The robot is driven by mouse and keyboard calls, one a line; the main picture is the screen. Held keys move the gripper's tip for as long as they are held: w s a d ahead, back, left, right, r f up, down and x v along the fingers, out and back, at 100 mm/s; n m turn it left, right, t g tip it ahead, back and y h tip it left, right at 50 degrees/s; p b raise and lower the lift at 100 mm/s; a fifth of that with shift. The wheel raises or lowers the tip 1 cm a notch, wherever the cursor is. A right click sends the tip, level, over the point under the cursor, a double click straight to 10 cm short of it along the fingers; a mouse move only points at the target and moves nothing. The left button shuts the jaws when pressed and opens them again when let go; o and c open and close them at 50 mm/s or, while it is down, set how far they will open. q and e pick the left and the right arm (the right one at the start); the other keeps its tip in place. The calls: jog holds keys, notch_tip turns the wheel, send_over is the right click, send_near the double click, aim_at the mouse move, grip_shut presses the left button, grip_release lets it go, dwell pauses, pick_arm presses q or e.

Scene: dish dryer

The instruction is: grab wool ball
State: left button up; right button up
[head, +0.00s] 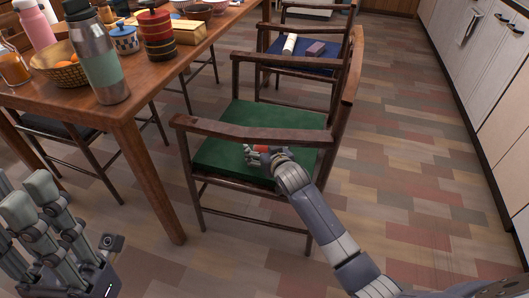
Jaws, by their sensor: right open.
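A small red-orange rounded thing, likely the wool ball (262,149), lies on the green seat of the near chair (225,137). It is mostly hidden by my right gripper. My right gripper (257,155) is open at the ball, under the chair's wooden armrest (255,131). I cannot tell whether its fingers touch the ball. My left gripper (22,195) is at the lower left, fingers up and apart, with nothing seen in it. It is partly cut off by the frame edge.
The wooden table (150,95) at left holds a grey-green bottle (97,55), a fruit basket (62,76), a red striped jar (156,38) and other dishes. A blue-seated chair (300,64) with small things stands behind. White cabinets (484,60) line the right; floor between is clear.

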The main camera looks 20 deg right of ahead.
jog(key=shift+w, duration=0.25)
jog(key=c, duration=1.1)
jog(key=shift+c, duration=0.2)
jog(key=shift+r, duration=0.1)
